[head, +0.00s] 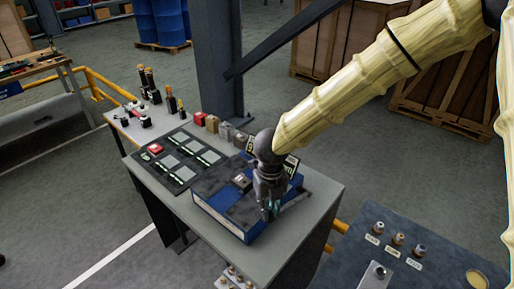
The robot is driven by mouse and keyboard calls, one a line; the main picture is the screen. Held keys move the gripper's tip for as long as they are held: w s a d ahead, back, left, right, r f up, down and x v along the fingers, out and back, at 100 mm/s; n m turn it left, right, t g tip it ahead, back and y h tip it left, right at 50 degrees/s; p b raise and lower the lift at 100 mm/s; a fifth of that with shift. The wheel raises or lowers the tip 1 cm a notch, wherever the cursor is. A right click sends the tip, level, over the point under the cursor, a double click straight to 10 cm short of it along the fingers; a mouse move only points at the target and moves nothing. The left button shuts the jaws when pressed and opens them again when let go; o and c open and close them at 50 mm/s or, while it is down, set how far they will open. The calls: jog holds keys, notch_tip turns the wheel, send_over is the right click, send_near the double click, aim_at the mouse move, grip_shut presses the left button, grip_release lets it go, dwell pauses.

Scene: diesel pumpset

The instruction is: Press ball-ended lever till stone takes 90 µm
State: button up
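My gripper (269,211) points down over the near right part of a blue, dark-topped box (222,219) on the grey bench. Its fingers are small and dark, and I cannot tell if they are apart or touch anything. A small grey block (241,181) sits on the box, left of my gripper. No ball-ended lever can be made out for sure; my gripper and wrist hide part of the box. No stone can be named with certainty. A dark sign with pale marks (291,166) shows partly behind my wrist.
A dark board with grey pads (172,162) and a red block (155,149) lies left of the box. Several small blocks (212,123) line the bench's back edge. A dark panel (345,250) with labelled knobs stands at lower right. A steel post (217,60) rises behind.

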jog(key=r+p, duration=0.1)
jog(key=r, duration=0.1)
jog(key=r+p, duration=0.2)
jog(key=w+r+p, duration=0.1)
jog(key=p, duration=0.1)
jog(key=shift+d+r, duration=0.35)
jog(key=shift+r, duration=0.05)
jog(key=shift+w+d+r, duration=0.1)
jog(key=shift+w+r, duration=0.05)
jog(key=shift+r, duration=0.5)
jog(key=shift+w+d+r, duration=0.1)
jog(key=shift+w+r, duration=0.05)
jog(key=shift+r, duration=0.45)
